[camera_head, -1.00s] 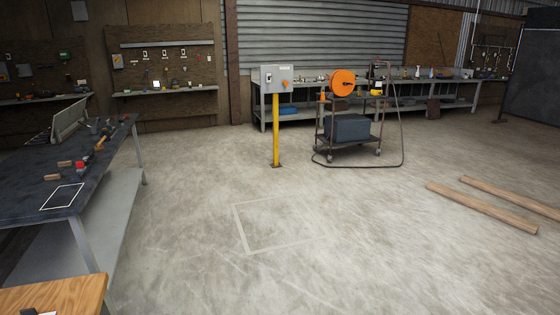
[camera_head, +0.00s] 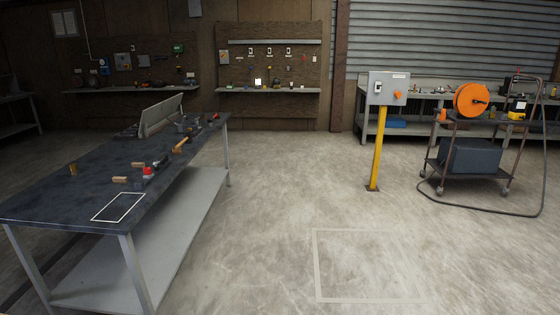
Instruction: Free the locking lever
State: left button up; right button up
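I cannot pick out a locking lever for certain; parts at this distance are too small to tell. On the left stands a dark workbench (camera_head: 75,200) with a grey tilted panel (camera_head: 162,115) at its far end. On the bench are a small red-topped item (camera_head: 148,171), small wooden blocks (camera_head: 120,180) and a wooden-handled tool (camera_head: 180,146). An orange reel (camera_head: 471,100) stands on a dark cart at the right. Neither of my grippers is in view.
A yellow post (camera_head: 377,150) carries a grey switch box (camera_head: 389,88) between bench and cart. A dark hose (camera_head: 480,211) loops on the floor around the cart (camera_head: 465,178). Tool boards hang on the back wall. The floor in the middle, with a pale taped outline (camera_head: 316,265), is clear.

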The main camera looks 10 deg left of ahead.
aim_at(163, 159)
jog(key=i+u, duration=0.2)
jog(key=i, duration=0.35)
jog(key=i+u, duration=0.25)
jog(key=i, duration=0.35)
jog(key=i+l+u, duration=0.2)
jog(key=i, duration=0.35)
jog(key=i+u, duration=0.35)
jog(key=i+l+u, duration=0.2)
jog(key=i+u, duration=0.15)
jog(key=i+l+u, duration=0.2)
jog(key=i+u, duration=0.2)
jog(key=j+z, duration=0.4)
jog(key=i, duration=0.05)
